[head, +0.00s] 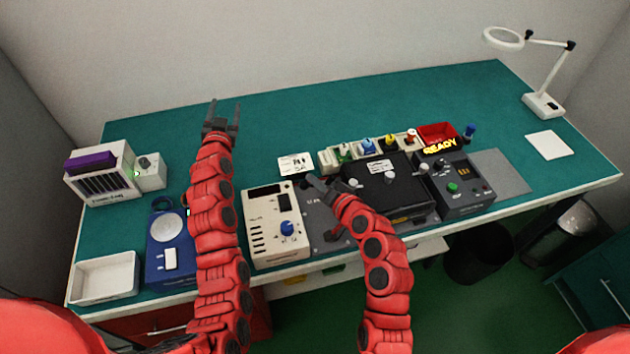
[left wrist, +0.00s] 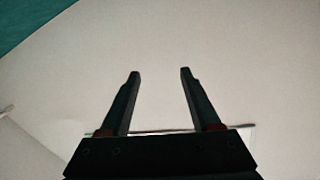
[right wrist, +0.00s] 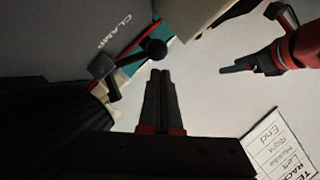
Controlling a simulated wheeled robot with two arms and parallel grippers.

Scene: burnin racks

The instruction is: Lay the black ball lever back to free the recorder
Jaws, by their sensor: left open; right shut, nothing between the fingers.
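The black ball lever shows in the right wrist view, its round ball (right wrist: 155,48) on a short stem running to a dark pivot (right wrist: 103,67) beside the word CLAMP. My right gripper (right wrist: 160,76) is shut and empty, its tips just short of the ball in that view; I cannot tell if they touch. In the head view the right gripper (head: 311,182) hangs over the back of the grey panel (head: 322,208) and hides the lever area. My left gripper (head: 222,106) is open and empty, raised high; it also shows in the left wrist view (left wrist: 158,75). I cannot tell which unit is the recorder.
A cream box (head: 262,236) stands left of the panel and a black case (head: 400,195) right of it. A white card (head: 297,163) lies behind. The blue unit (head: 165,262), white tray (head: 105,277) and purple-topped box (head: 100,180) are left. The teal bench back is clear.

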